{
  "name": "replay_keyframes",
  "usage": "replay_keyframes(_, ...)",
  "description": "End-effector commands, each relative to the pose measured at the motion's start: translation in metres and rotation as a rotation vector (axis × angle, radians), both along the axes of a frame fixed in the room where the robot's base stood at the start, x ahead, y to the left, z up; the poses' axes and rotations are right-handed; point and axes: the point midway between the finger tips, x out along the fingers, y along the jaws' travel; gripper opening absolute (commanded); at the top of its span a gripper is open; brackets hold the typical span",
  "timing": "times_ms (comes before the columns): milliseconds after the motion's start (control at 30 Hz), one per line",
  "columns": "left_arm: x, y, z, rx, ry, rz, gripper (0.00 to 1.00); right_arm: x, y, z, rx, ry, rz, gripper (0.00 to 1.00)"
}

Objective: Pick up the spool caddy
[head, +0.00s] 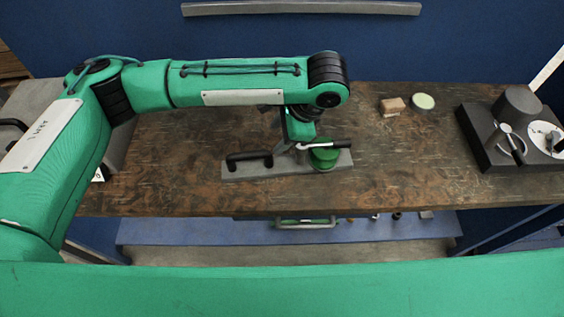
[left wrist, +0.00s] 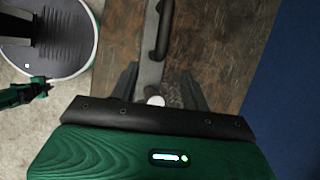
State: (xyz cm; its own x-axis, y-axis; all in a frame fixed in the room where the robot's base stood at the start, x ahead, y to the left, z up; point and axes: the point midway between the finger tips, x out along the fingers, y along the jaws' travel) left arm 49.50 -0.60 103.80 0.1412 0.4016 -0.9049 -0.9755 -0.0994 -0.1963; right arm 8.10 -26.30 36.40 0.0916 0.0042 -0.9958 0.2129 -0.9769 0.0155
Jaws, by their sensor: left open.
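My left gripper (head: 298,143) is above the middle of the caddy, pointing down. In the left wrist view its open fingers (left wrist: 159,88) are on either side of the grey base, with the black handle (left wrist: 165,30) beyond the tips. I cannot tell whether the fingers touch it. The right gripper is not in view.
The wooden bench (head: 220,130) has a tan block (head: 392,106) and a pale green round piece (head: 423,101) at the back. A dark grey device with a dial (head: 490,150) stands at the right. Below, a blue shelf (head: 190,232) holds small items. A blue wall stands behind.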

Motion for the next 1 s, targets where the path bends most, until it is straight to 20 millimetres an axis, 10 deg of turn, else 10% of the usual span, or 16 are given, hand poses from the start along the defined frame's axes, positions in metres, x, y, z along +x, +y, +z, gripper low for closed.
replay_keyframes(1000,0.020,0.047,-0.110,-0.002,0.001,-0.001,0.47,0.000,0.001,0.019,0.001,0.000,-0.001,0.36)
